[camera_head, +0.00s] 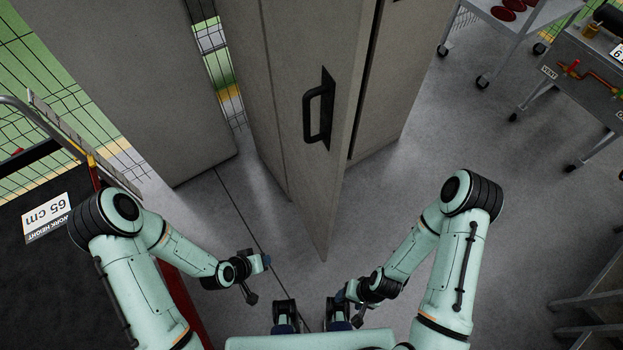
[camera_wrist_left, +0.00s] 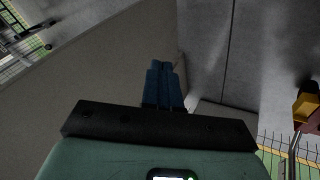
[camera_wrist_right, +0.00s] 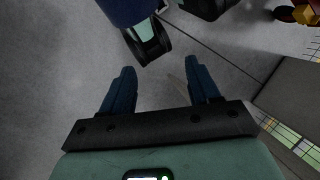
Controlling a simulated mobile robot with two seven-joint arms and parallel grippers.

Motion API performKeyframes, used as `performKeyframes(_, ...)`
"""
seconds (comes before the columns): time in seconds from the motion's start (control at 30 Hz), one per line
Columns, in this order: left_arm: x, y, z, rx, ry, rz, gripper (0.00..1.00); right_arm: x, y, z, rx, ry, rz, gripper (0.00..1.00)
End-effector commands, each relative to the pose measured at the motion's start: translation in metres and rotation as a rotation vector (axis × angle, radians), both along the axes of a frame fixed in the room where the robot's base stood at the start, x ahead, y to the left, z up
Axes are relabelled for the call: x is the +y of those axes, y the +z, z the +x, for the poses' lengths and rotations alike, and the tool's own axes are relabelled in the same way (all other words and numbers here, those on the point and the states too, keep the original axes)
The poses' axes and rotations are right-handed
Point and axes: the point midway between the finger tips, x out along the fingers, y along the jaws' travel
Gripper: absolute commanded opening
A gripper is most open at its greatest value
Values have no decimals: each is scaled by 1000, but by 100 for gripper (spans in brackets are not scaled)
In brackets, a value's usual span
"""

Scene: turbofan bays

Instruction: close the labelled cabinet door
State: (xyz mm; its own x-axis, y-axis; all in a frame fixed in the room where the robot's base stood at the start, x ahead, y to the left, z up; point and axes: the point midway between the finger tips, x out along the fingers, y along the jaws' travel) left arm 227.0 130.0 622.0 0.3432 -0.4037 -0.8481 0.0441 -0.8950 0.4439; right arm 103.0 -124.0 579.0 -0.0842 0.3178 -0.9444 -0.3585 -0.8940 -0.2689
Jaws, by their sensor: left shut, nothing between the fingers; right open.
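The grey cabinet door (camera_head: 300,150) stands ajar, with its lower corner toward me in the head view. A black bar handle (camera_head: 318,110) is on its face. A dark gap separates the door from the cabinet (camera_head: 397,80) at its right. No label is readable on it. My left gripper (camera_head: 266,260) is shut and empty, low and left of the door's lower corner; its fingers also show in the left wrist view (camera_wrist_left: 162,85), in front of a grey panel. My right gripper (camera_head: 345,296) is open and empty below the door; its spread fingers show in the right wrist view (camera_wrist_right: 160,85).
Another tall grey cabinet (camera_head: 140,80) stands at left, with a narrow gap before the door. A dark work surface with a "65 cm" sign (camera_head: 47,217) is at far left. Wheeled carts (camera_head: 590,75) stand at upper right. The floor (camera_head: 440,150) right of the door is clear.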

Motion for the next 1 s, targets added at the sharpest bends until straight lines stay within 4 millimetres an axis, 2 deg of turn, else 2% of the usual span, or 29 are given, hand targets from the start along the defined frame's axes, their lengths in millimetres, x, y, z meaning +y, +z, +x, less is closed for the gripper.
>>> performKeyframes(0.03, 4, 8, 31, -160, -36, -18, 0, 0, -17, -4, 2, 0, -1, 61)
performKeyframes(0.1, 2, 37, 66, -375, -108, -53, 0, 0, -28, -6, -2, -3, -2, 61)
performKeyframes(0.17, -1, 66, 88, -550, -180, -86, 0, 0, -37, -6, -6, -4, -3, 61)
performKeyframes(0.2, -3, 86, 99, -662, -232, -109, 0, 0, -43, -6, -9, -5, -4, 61)
performKeyframes(0.27, -8, 116, 107, -818, -319, -145, 0, 0, -52, -6, -14, -6, -5, 61)
performKeyframes(0.33, -14, 148, 108, -971, -425, -188, 0, -1, -61, -5, -18, -8, -5, 61)
performKeyframes(0.4, -19, 173, 100, -1090, -530, -230, 0, 0, -68, -5, -21, -9, -6, 61)
performKeyframes(0.5, -25, 196, 86, -1200, -657, -279, 0, 0, -76, -4, -24, -9, -6, 61)
performKeyframes(0.7, -31, 213, 70, -1274, -773, -329, 0, 0, -80, -3, -28, -10, -6, 61)
performKeyframes(0.87, -48, 214, 75, -1279, -779, -335, 0, 0, -81, -3, -30, -10, -7, 61)
performKeyframes(1.0, -74, 213, 85, -1277, -778, -336, 0, 0, -83, -2, -34, -11, -7, 61)
